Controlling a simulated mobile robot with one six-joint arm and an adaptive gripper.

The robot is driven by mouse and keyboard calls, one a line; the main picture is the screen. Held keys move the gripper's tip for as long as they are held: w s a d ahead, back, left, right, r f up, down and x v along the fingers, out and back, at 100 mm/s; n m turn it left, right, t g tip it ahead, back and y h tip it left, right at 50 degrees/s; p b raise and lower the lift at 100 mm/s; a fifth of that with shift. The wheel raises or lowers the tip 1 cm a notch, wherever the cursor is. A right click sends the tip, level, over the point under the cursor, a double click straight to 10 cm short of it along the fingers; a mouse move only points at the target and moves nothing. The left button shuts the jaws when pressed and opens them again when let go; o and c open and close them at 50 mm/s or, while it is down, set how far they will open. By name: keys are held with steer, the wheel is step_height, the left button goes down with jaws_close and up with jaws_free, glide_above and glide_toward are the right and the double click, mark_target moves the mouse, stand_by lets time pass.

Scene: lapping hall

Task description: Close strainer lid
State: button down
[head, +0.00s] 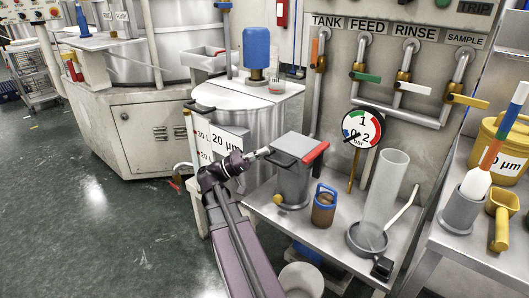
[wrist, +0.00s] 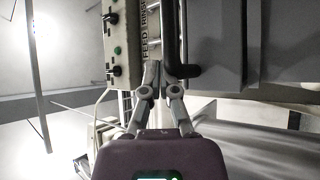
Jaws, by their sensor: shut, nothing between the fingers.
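My gripper (head: 267,150) is shut and empty at the lid's left side by that handle. In the wrist view the closed fingertips (wrist: 161,68) are close beside the dark handle (wrist: 171,45); contact is unclear.
A brown jar with a blue handle (head: 323,208), a clear cylinder (head: 385,195) and a round gauge (head: 360,130) are right of the strainer. A steel drum (head: 235,120) stands behind my gripper. Valves and pipes line the panel above. The floor at left is open.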

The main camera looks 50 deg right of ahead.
steer(key=shift+a+f+b, duration=0.15)
steer(key=shift+f+b, duration=0.15)
steer(key=shift+f, duration=0.25)
steer(key=shift+s+f, duration=0.1)
steer(key=shift+s, duration=0.05)
steer(key=shift+f, duration=0.15)
steer(key=w+d+f+b, duration=0.1)
steer(key=w+f+b, duration=0.6)
steer(key=shift+h, duration=0.3)
stand_by(0.3)
steer(key=shift+d+r, duration=0.1)
stand_by(0.7)
